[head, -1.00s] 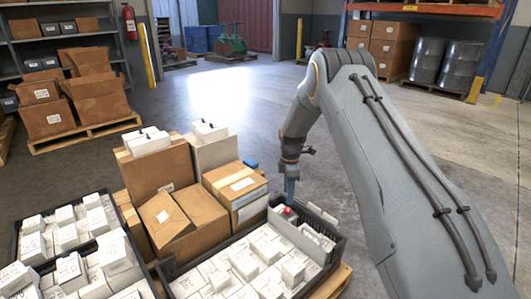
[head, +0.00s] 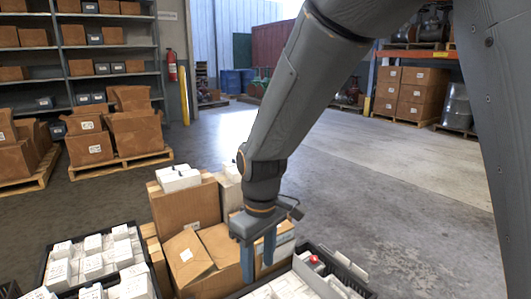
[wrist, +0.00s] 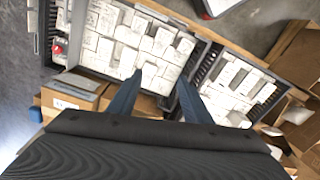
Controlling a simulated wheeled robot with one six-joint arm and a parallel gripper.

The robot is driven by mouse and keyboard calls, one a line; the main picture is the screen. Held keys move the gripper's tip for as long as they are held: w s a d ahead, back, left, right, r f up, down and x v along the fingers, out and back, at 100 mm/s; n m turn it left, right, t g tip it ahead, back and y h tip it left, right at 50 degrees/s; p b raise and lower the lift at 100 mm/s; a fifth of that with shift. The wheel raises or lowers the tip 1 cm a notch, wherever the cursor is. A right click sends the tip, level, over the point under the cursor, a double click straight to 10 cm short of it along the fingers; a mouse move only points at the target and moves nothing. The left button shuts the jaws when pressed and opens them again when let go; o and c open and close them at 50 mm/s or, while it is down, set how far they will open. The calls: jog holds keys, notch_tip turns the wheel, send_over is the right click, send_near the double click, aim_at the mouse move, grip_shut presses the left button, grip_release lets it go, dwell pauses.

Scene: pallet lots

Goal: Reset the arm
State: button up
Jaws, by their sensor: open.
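My gripper (head: 258,257) hangs below my arm in the head view, its two blue fingers apart with nothing between them. It is in front of the cardboard boxes (head: 185,208) and beside the black crate of white boxes on the right (head: 330,281). In the wrist view my gripper (wrist: 158,90) also shows open, its fingers over the crates of white boxes (wrist: 208,62). My forearm hides part of the boxes behind it in the head view.
Another black crate of white boxes (head: 48,262) stands at the left. Shelves (head: 112,56) with brown boxes and a pallet (head: 122,163) of open cartons stand behind. A fire extinguisher (head: 172,68) hangs near a yellow post (head: 184,101). The grey floor (head: 375,190) at right is clear.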

jog(key=s+d+r+m, duration=0.2)
jog(key=s+m, duration=0.1)
jog(key=s, duration=1.3)
jog(key=d+r+m+p, duration=0.3)
jog(key=d+r+p, duration=0.6)
jog(key=r+p, duration=0.3)
jog(key=d+r+m+p, duration=0.3)
jog(key=d+r+p, duration=0.7)
jog(key=r+p, duration=0.2)
jog(key=p, duration=0.2)
jog(key=shift+s+m+p, duration=0.35)
jog(key=shift+s+m, duration=0.05)
